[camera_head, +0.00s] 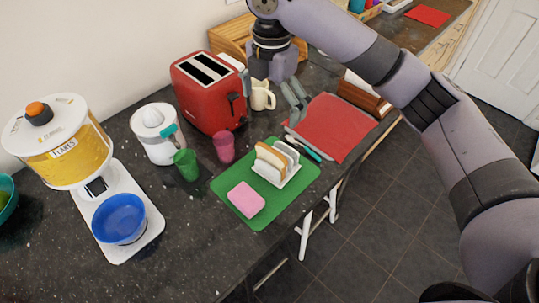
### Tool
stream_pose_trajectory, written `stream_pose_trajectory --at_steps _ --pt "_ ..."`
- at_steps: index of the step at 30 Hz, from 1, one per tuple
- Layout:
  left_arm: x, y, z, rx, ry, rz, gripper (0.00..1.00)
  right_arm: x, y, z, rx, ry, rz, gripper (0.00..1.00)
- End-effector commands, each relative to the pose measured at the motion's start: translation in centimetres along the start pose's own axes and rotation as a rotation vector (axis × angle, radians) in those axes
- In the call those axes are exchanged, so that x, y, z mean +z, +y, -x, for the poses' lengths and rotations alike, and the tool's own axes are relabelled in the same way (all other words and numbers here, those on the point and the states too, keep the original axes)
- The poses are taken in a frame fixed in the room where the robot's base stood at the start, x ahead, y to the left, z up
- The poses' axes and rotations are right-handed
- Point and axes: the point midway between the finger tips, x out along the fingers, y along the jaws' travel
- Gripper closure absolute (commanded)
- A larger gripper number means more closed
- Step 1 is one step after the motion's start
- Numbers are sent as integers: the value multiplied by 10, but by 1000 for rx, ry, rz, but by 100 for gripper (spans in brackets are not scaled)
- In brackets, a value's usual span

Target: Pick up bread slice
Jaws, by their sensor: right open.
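Several bread slices (269,157) stand upright side by side in a white rack (283,180) on a green board (235,212). The nearest slice shows a tan crust; the ones behind it look paler and are partly hidden. My right gripper (274,99) hangs over the counter behind the rack, by the red toaster. Its grey fingers are spread apart and hold nothing. It is apart from the bread. A cream mug (262,95) shows between the fingers, though I cannot tell how close it is. My left gripper is out of view.
A red toaster (207,95), a pink cup (224,147) and a green cup (186,165) stand left of the rack. A pink sponge-like block (246,199) lies on the board. A red cloth (334,128) lies to the right. The counter's front edge is close to the board.

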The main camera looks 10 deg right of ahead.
Motion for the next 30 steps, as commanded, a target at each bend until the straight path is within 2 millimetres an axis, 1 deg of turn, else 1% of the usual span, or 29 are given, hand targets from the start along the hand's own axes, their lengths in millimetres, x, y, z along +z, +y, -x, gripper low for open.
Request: stream_pose_trajectory --at_steps 2,6,12,15,18,22,25,28,30 --pt "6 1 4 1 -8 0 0 0 -1 -11 -6 2 2 0" --pt "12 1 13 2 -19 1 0 0 -1 -38 -6 2 0 0" --pt "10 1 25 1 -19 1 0 -1 -2 -82 -6 2 -1 0" --pt "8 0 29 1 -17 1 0 -1 -1 -100 -5 1 -1 0" --pt "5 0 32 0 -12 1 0 0 -1 -111 -2 1 0 0" --pt "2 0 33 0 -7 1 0 -1 -1 -118 -2 0 0 0" --pt "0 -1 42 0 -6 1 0 -2 -2 -126 -3 1 -1 0" --pt "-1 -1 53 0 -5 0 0 -3 -4 -141 -4 2 -1 0" --pt "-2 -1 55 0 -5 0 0 -3 -4 -153 -3 1 -2 0"
